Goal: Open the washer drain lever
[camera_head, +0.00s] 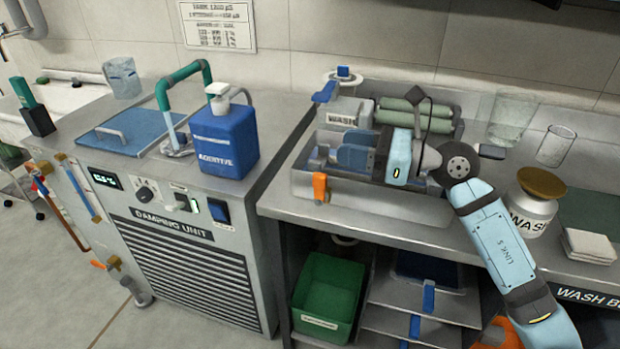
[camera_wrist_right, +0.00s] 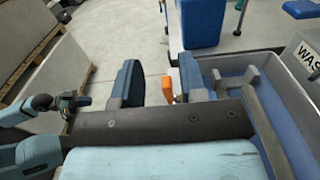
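The washer (camera_head: 375,194) is a grey metal trough on the right counter, and it also shows in the wrist view (camera_wrist_right: 290,110). Its drain lever (camera_head: 320,187) looks to be the short orange handle standing vertical on the front wall near the left corner. My right gripper (camera_head: 352,152) is over the trough, its blue fingers pointing left. In the wrist view, the two fingers (camera_wrist_right: 158,80) are apart with nothing gripped. The orange lever (camera_wrist_right: 167,90) appears in the gap between them, seemingly beyond the fingers and not touched.
A blue additive bottle (camera_head: 225,140) stands on the damping unit (camera_head: 190,250) at left. Green rollers (camera_head: 415,115) lie behind my gripper. A white jar (camera_head: 531,208) is on the counter at right. A green bin (camera_head: 328,295) sits below. The floor gap at front is clear.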

